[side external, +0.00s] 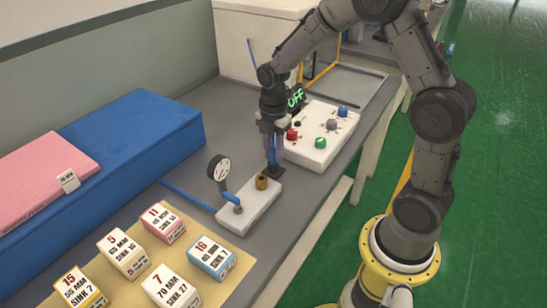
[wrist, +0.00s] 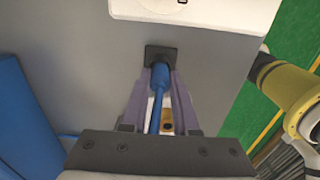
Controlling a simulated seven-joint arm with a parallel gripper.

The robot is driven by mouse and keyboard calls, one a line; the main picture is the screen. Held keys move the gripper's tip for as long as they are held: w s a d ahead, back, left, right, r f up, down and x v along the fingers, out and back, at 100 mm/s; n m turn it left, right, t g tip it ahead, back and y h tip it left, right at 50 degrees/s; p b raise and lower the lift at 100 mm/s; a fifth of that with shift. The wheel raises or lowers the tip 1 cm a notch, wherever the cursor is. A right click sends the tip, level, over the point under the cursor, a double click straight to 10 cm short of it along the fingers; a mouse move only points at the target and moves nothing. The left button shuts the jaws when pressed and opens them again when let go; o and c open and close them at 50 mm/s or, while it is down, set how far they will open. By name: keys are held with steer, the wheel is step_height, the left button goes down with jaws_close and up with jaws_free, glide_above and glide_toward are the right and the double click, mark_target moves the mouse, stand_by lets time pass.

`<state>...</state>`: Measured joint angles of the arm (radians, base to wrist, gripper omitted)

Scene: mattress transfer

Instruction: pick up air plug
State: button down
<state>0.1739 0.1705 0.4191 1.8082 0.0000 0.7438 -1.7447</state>
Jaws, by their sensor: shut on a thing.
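The blue air plug (wrist: 160,80) is upright between the two fingers of my gripper (wrist: 161,74), which is shut on it. Its lower end meets a small black square base (wrist: 161,52) on the grey table; I cannot tell whether it still touches. A thin blue hose runs from the plug toward the wrist camera. In the side view my gripper (side external: 273,158) points straight down over the black base (side external: 275,173), with a bit of blue plug (side external: 271,153) showing between the fingers.
A white block with a brass fitting (side external: 261,182) and a pressure gauge (side external: 219,168) stands close beside the gripper. A white control box (side external: 318,139) with coloured knobs is behind it. Numbered blocks sit on a tan mat (side external: 180,284); a blue mattress (side external: 120,165) lies left.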

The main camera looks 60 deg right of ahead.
steer(key=shift+r, duration=0.15)
steer(key=shift+r, duration=0.6)
steer(key=s+a+r, duration=0.2)
steer(key=s+r, duration=1.1)
steer(key=r, duration=0.3)
steer(key=shift+s+a+r, duration=0.2)
steer(key=shift+s+r, duration=0.1)
steer(key=shift+s, duration=0.1)
steer(key=shift+w, duration=0.1)
